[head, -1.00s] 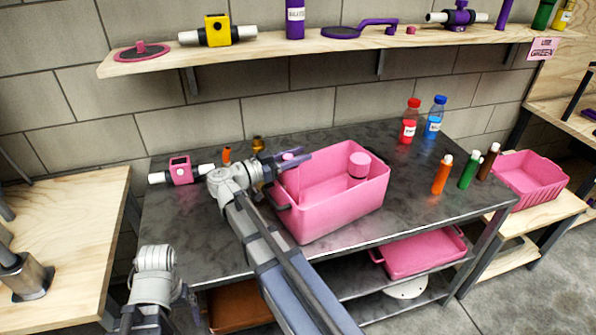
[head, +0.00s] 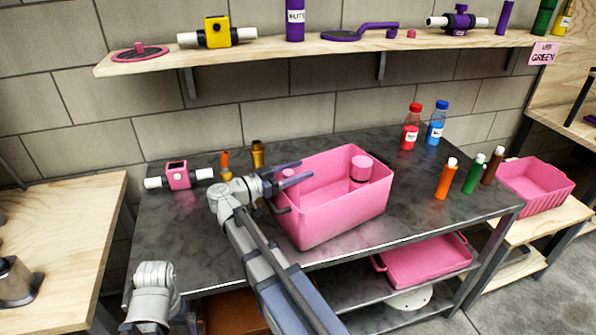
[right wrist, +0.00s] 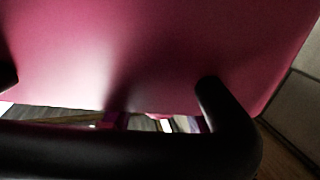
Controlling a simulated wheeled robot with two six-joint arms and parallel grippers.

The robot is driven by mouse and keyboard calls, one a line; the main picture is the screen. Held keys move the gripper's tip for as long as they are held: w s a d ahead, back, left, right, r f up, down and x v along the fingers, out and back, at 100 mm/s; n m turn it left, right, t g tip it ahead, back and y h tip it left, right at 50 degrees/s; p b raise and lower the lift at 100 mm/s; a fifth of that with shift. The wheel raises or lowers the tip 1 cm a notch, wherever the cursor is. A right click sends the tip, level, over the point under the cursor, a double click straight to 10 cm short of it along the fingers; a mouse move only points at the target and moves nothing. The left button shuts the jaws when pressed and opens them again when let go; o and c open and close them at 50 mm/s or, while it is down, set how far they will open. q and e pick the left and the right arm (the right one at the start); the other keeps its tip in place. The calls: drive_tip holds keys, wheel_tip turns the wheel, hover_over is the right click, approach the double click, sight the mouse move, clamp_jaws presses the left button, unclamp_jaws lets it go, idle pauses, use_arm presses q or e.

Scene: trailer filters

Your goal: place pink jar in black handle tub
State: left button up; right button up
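The pink tub (head: 335,215) with black handles stands on the dark metal table. Its black handle (head: 281,209) is on the left end; the right wrist view shows this handle (right wrist: 120,150) very close, before a pink wall. My right gripper (head: 293,174) is over the tub's left end. Another pink jar (head: 359,170) with a darker band stands inside the tub at the right. My left arm is at lower left; its fingers are not clear.
Red (head: 411,128) and blue (head: 436,124) bottles stand behind the tub. Several slim bottles (head: 446,178) are to its right. A pink-and-white fitting (head: 178,176) lies at the left. A shelf (head: 270,45) runs above. A second pink tub (head: 425,262) is below the table.

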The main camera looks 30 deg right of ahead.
drive_tip(key=shift+o, duration=0.3)
drive_tip(key=a, duration=1.2)
drive_tip(key=shift+s+r, duration=0.15)
